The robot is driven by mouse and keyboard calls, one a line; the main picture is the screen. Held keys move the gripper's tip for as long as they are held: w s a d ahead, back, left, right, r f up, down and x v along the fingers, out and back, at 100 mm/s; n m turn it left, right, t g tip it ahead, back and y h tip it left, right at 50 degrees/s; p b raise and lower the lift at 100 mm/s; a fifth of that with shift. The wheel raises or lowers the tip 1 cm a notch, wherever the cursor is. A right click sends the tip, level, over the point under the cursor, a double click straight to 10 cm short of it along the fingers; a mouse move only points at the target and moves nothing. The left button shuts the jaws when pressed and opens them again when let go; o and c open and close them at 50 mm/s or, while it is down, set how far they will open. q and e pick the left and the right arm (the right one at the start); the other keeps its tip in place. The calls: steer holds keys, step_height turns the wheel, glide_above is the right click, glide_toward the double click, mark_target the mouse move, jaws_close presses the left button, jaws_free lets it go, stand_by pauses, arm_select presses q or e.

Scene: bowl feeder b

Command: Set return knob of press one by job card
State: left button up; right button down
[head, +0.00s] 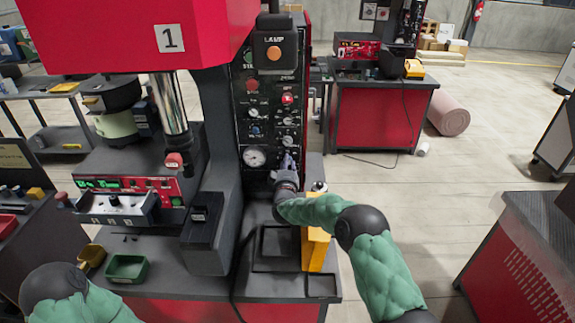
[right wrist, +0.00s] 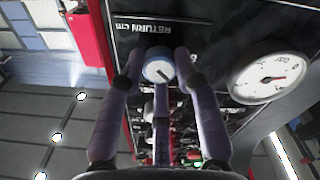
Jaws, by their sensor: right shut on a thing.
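Press one (head: 130,38) stands at the left of the head view, red with a white "1" plate. Its black control panel (head: 253,110) carries several knobs and lamps. My right gripper (head: 287,166) is at the lower right of this panel. In the right wrist view my right gripper (right wrist: 160,74) is shut on the return knob (right wrist: 158,69), a round knob with a pale blue-white face and a dark pointer mark. The panel label "RETURN cm" is beside it; its scale numbers are not readable. No job card can be made out. My left gripper is out of view.
A white dial gauge (right wrist: 268,79) sits beside the knob; it also shows in the head view (head: 255,157). A yellow block (head: 315,250) stands below my right forearm. A green bin (head: 127,267) is on the bench.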

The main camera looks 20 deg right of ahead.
steer(key=shift+r, duration=0.3)
steer(key=c, duration=1.1)
jaws_free()
steer(key=shift+c, duration=0.2)
steer(key=shift+o, duration=1.2)
steer(key=shift+a, duration=0.1)
steer(key=shift+f, duration=0.15)
steer(key=shift+f, duration=0.1)
steer(key=v, duration=1.2)
